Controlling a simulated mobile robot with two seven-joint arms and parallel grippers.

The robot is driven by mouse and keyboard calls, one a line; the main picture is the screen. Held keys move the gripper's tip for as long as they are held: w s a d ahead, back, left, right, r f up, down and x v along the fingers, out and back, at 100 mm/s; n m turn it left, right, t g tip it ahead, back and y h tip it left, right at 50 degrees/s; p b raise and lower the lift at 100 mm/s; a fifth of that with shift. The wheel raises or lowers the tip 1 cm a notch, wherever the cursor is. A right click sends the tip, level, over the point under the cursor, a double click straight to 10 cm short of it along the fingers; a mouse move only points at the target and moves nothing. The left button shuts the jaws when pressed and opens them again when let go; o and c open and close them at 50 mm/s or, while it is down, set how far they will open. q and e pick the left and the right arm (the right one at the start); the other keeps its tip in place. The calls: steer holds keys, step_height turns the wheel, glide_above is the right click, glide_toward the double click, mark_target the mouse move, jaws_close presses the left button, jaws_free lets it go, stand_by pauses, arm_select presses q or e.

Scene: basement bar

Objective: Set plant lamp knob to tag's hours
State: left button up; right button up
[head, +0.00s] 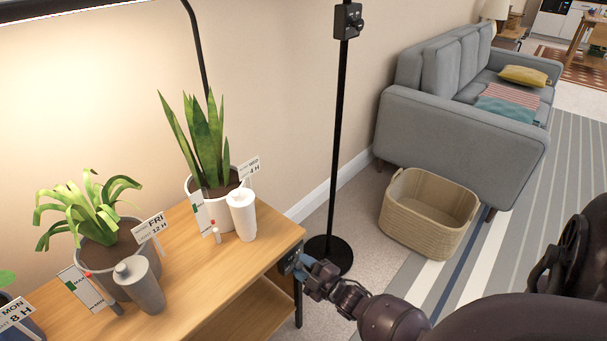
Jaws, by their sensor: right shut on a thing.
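A small dark control box (287,264) sits at the right end of the wooden bench. My right gripper (302,268) is at this box, shut on what appears to be its knob; the fingers hide the knob and its setting. Another dark box with a dial (348,20) is on the black lamp pole; its setting is too small to read. The lit plant lamp (80,8) is at top left. Tags stand in the pots: a FRI 12 H tag (149,228), a tag that seems to read WED 4 H (249,167), and a MON 8 H tag (16,313). My left gripper is not in view.
The wooden bench (225,268) holds a spider plant (90,210), a snake plant (207,140), a grey bottle (140,285) and a white tumbler (242,215). The pole's round base (328,256) stands close behind my right gripper. A wicker basket (428,213) and grey sofa (465,125) are beyond.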

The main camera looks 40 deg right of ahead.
steer(key=shift+m, duration=1.6)
steer(key=o, duration=0.9)
steer(key=shift+s, duration=0.65)
arm_select(q)
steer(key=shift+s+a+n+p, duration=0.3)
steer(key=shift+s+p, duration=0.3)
steer(key=shift+p, duration=0.3)
arm_select(e)
steer(key=shift+s+d, duration=0.2)
steer(key=shift+s, duration=2.2)
steer(key=shift+s+d, duration=0.2)
steer(key=shift+s, duration=2.2)
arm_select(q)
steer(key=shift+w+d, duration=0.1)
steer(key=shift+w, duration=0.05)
